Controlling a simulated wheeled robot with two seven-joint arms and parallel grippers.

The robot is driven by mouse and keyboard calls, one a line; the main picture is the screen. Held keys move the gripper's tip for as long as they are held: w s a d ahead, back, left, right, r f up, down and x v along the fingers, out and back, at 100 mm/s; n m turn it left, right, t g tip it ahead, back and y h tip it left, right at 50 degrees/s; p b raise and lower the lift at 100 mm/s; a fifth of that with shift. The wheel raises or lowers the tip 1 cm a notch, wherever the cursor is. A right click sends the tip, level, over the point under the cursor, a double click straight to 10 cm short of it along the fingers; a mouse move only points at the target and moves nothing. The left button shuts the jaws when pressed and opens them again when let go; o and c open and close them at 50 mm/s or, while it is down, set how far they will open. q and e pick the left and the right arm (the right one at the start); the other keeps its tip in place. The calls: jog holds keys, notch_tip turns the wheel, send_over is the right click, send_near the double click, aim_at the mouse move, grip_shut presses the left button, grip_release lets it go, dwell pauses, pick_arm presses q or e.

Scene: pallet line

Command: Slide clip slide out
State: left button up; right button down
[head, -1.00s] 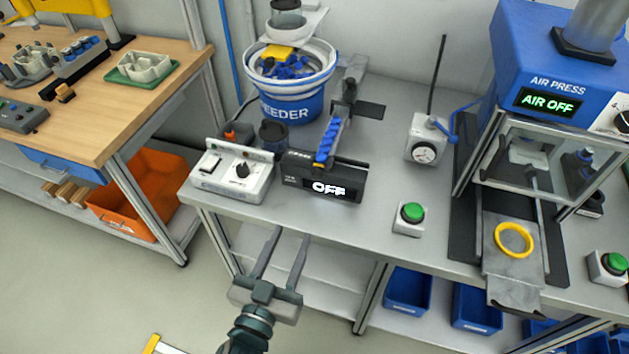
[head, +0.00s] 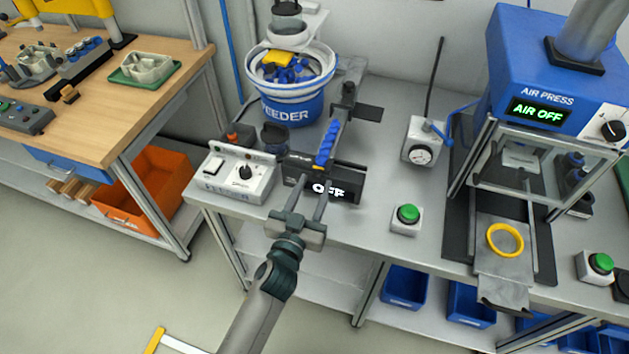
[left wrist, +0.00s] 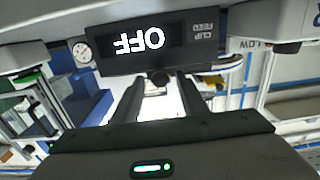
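The clip feed unit (head: 347,187) is a dark box at the bench's front edge with a lit OFF display. It shows upside down in the left wrist view (left wrist: 110,65). Behind it runs the clip track, holding a row of blue clips (head: 327,146). My left gripper (head: 309,186) is open at the unit's front, its fingers apart and partly covering the box. In the left wrist view the gripper (left wrist: 160,92) points at the unit, and a small dark round knob (left wrist: 158,78) shows between the fingertips. I cannot tell whether the fingers touch anything. My right gripper is out of view.
A control box with switches (head: 235,178) stands left of the unit; the feeder bowl (head: 292,105) is behind it. A green button (head: 407,215) and the air press (head: 545,75), reading AIR OFF, are to the right. A dial gauge (head: 422,150) stands farther back.

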pick_arm(q)
jog(key=shift+w+d, duration=0.2)
jog(key=shift+w, duration=0.35)
jog(key=shift+c, duration=0.4)
grip_shut()
